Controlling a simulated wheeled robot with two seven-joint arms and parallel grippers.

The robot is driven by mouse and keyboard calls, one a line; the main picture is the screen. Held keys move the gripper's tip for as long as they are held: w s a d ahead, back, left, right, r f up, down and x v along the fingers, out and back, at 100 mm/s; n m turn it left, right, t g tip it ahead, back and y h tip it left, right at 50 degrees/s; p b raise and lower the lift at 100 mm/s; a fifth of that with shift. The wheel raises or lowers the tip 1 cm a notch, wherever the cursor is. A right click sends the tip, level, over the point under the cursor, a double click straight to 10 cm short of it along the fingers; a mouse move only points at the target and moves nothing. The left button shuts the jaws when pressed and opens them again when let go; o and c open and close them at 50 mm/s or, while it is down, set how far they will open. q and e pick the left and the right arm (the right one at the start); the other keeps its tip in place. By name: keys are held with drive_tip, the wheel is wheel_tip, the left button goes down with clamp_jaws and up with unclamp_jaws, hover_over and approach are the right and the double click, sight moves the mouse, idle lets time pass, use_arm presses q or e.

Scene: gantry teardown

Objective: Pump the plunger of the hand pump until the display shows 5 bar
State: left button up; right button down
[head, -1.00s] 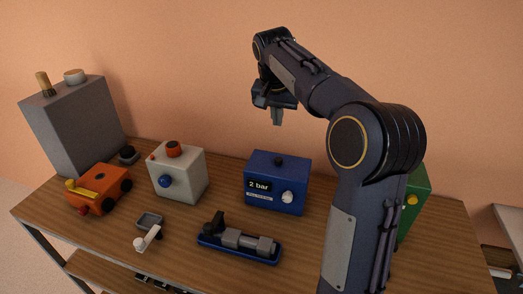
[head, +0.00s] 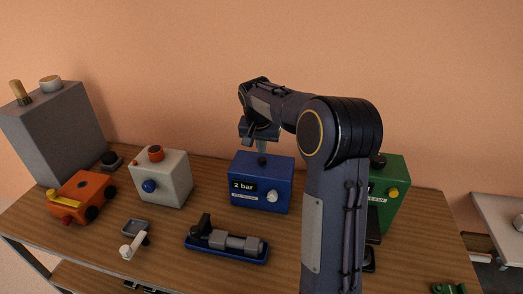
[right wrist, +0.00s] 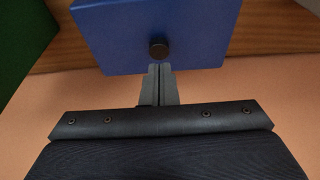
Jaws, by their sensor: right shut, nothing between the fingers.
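The hand pump is a blue box (head: 258,172) in the middle of the table, and its top also shows in the right wrist view (right wrist: 110,35). Its front display (head: 243,186) reads 2 bar. A black round plunger knob (head: 262,161) stands up from its top. My right gripper (head: 262,149) is shut and empty, pointing down just above the knob. In the right wrist view its closed fingertips (right wrist: 158,66) end close to the knob (right wrist: 159,49); I cannot tell whether they touch. My left gripper is out of view.
A white box (head: 163,180) with a blue knob and an orange device (head: 82,198) stand to the left. A blue tray with a grey clamped part (head: 227,245) lies in front of the pump. A green box (head: 393,190) stands at right, partly behind my arm.

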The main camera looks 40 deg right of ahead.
sight(262, 161)
drive_tip(key=shift+f, duration=1.1)
